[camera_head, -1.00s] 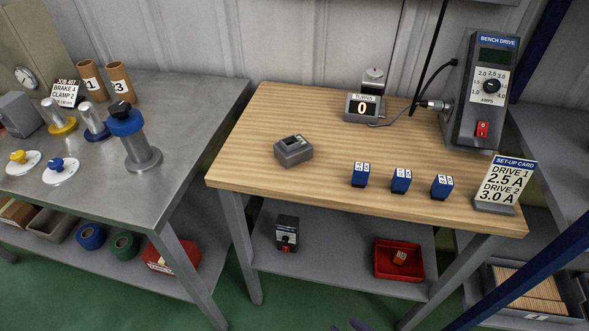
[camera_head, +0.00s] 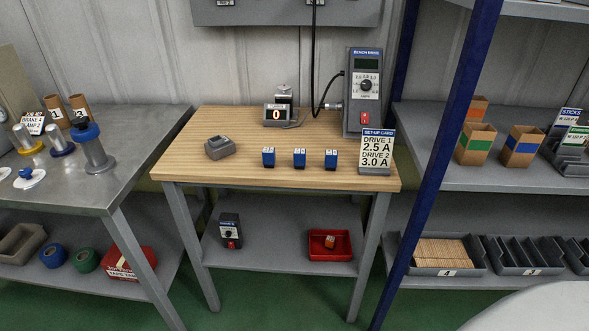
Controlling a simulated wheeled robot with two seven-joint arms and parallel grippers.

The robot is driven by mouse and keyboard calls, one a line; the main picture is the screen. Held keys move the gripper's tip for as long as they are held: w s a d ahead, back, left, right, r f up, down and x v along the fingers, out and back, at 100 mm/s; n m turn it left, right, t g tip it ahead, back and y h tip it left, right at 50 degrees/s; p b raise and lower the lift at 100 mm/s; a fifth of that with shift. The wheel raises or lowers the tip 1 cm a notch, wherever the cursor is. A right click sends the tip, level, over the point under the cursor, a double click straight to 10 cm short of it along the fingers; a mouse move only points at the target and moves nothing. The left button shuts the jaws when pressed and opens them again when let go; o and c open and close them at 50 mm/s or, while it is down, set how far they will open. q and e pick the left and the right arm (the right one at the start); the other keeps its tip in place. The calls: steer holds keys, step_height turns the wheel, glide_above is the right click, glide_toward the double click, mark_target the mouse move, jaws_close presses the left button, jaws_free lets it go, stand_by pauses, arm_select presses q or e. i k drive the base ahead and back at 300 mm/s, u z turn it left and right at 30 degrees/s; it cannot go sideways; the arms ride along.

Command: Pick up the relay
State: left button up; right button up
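No label in view reads relay, so I cannot tell for sure which thing it is. A small orange-brown block (camera_head: 329,241) lies in a red tray (camera_head: 318,256) on the lower shelf of the wooden bench. Three blue blocks with white tops, a left one (camera_head: 268,158), a middle one (camera_head: 299,159) and a right one (camera_head: 331,160), stand in a row on the bench top. A grey block with a recess on top (camera_head: 220,148) sits to their left. Neither gripper is in view.
A blue post (camera_head: 450,140) rises at right before stocked shelves. A steel table stands left.

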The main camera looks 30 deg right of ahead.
mark_target(269, 158)
steer(key=z, duration=1.15)
steer(key=i, duration=0.15)
steer(key=z, duration=0.05)
